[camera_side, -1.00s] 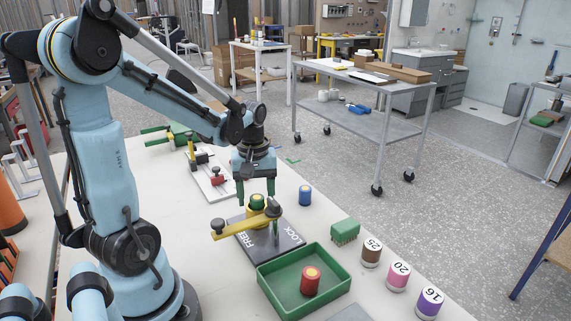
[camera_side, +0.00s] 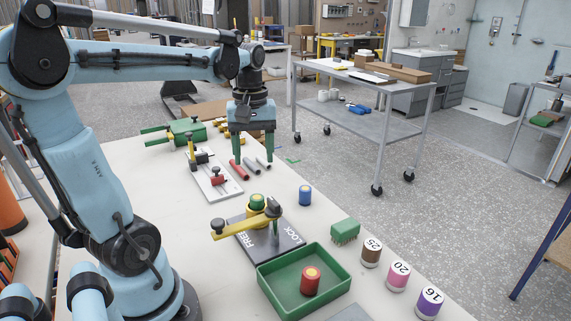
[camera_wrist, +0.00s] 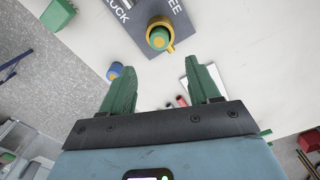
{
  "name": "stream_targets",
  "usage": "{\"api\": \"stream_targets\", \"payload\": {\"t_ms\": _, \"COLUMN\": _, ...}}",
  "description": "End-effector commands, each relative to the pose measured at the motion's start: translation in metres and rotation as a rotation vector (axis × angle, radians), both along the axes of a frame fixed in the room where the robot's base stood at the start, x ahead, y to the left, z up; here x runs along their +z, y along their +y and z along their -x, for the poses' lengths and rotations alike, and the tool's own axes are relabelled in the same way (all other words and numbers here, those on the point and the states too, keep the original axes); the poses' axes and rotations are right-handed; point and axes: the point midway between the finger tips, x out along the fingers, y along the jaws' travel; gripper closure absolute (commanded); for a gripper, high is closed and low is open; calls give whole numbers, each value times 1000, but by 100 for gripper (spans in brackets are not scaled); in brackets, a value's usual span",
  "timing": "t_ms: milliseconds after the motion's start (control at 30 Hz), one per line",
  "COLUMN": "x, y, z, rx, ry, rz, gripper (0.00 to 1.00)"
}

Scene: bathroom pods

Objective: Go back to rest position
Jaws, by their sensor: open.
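My gripper (camera_side: 253,146) is open and empty, raised above the table (camera_side: 130,155) behind the dark lock plate (camera_side: 283,240). Its green fingers also show spread apart in the wrist view (camera_wrist: 165,92). A green and yellow cylinder (camera_side: 257,203) stands on the plate, next to the yellow lever arm (camera_side: 232,228); it also shows in the wrist view (camera_wrist: 159,38), apart from the fingers.
A green tray (camera_side: 265,290) holds a red cylinder (camera_side: 310,281). A blue cylinder (camera_side: 305,195), a green block (camera_side: 344,231) and several numbered cylinders (camera_side: 399,275) stand on the right side. A white fixture (camera_side: 213,180) and loose rods (camera_side: 251,166) lie farther back.

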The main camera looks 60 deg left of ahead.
Motion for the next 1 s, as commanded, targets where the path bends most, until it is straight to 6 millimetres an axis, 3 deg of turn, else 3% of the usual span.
{"api": "stream_targets", "payload": {"t_ms": 100, "x": 10, "y": 0, "z": 0, "rx": 0, "ry": 0, "rz": 0, "gripper": 39}}
{"api": "stream_targets", "payload": {"t_ms": 1000, "x": -101, "y": 0, "z": 0, "rx": 0, "ry": 0, "rz": 0, "gripper": 39}}
